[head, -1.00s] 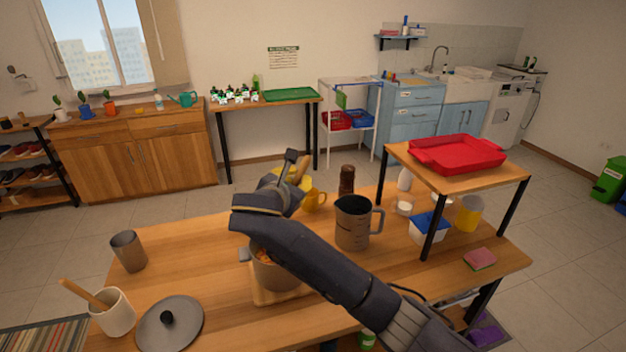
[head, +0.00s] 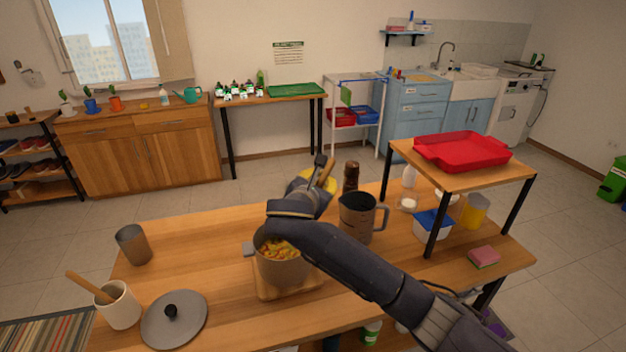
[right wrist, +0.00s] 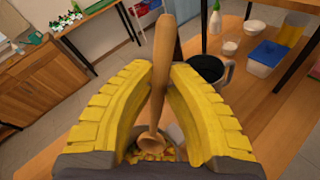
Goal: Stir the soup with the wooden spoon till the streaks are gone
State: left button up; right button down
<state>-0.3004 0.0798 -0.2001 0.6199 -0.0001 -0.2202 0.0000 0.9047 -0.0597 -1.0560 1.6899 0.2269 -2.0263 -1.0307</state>
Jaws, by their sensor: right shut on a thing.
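The pot (head: 281,271) stands on a wooden board on the table. Its soup (head: 278,247) shows orange and yellow pieces; I cannot make out streaks. My right gripper (head: 314,182), with yellow fingers, is shut on the wooden spoon (head: 327,173), behind and to the right of the pot in the head view. In the right wrist view the spoon (right wrist: 161,80) runs between the fingers, its bowl toward me. Some soup (right wrist: 168,155) shows beyond the spoon's bowl; I cannot tell if they touch. My left gripper is not in view.
A dark measuring jug (head: 357,218) stands close right of the pot, with a brown grinder (head: 351,177) behind. A grey lid (head: 174,320), a utensil crock (head: 119,306) and a cup (head: 133,245) are on the left. A raised shelf with a red tray (head: 462,151) stands right.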

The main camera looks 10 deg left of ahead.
jog(key=shift+s+a+f, duration=0.4)
jog(key=shift+a+f, duration=0.5)
jog(key=shift+f, duration=1.15)
jog(key=shift+s+a+f, duration=0.45)
jog(key=shift+a+f, duration=0.4)
jog(key=shift+f, duration=1.25)
jog(key=shift+s+a+f, duration=0.4)
jog(key=shift+a+f, duration=0.5)
jog(key=shift+f, duration=1.15)
jog(key=shift+a, duration=0.1)
